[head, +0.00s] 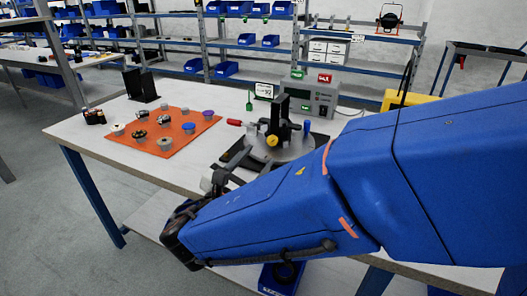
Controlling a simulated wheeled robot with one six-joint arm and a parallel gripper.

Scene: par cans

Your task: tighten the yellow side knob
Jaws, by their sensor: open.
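The yellow side knob (271,140) faces me, low on a black upright fixture (283,112). The fixture stands on a round grey plate (258,150) on the workbench. My blue arm crosses from the right, in front of the fixture, and hides part of the plate's near side. My gripper (213,180) is small and partly hidden at the arm's end, over the bench's front edge. It is open, to the left of and nearer than the yellow knob, and apart from it. I see nothing between its fingers.
A red handle (234,122) and a blue knob (306,128) flank the fixture. A grey control box (312,96) stands behind it. An orange mat (187,137) with several small parts lies to the left, near a black bracket (141,86). The bench top (85,137) is clear at its left front.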

